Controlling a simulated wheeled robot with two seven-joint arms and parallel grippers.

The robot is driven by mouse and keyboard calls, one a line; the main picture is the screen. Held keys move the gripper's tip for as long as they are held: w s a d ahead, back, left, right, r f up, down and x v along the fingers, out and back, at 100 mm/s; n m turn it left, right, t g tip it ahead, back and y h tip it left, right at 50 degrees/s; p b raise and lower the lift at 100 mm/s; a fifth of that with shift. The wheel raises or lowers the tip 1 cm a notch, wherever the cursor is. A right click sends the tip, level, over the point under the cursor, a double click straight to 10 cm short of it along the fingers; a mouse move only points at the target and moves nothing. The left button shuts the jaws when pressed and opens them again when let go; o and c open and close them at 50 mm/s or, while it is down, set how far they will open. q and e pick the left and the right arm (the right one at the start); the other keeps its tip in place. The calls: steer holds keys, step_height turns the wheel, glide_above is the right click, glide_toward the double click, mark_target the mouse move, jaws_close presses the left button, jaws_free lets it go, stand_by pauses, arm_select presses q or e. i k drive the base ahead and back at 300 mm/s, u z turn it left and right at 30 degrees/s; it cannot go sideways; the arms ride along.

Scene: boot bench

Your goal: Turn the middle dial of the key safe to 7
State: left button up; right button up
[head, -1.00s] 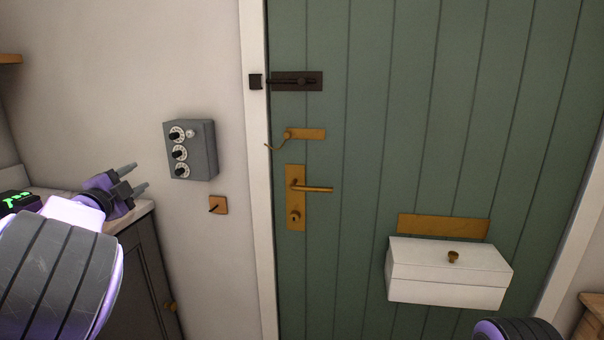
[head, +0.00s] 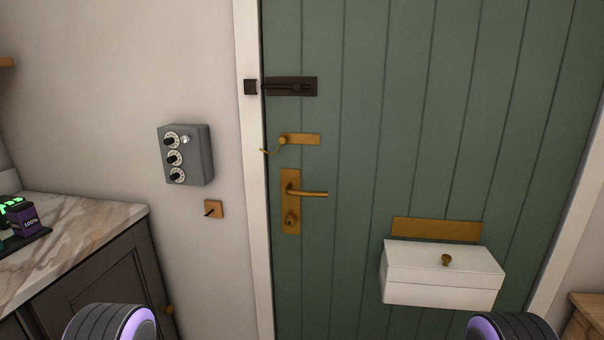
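The key safe (head: 198,155) is a grey box on the pale wall, left of the green door. Its front carries three white dials with black knobs in a column, and a small silver knob beside the top one. The middle dial (head: 174,158) sits between the top dial (head: 171,140) and the bottom dial (head: 177,175). The dial numbers are too small to read. Neither gripper shows in the head view; only rounded dark parts of my arms show at the bottom edge, well below the key safe.
A marble-topped cabinet (head: 75,240) stands at the left with a dark device on it. A small wooden plate with a switch (head: 213,209) is below the safe. The door has a brass handle (head: 308,193), a dark bolt (head: 290,87) and a white box (head: 442,273).

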mark_target(175, 157)
steer(key=z, duration=2.1)
steer(key=k, duration=1)
steer(key=u, duration=1.9)
steer(key=i, duration=0.5)
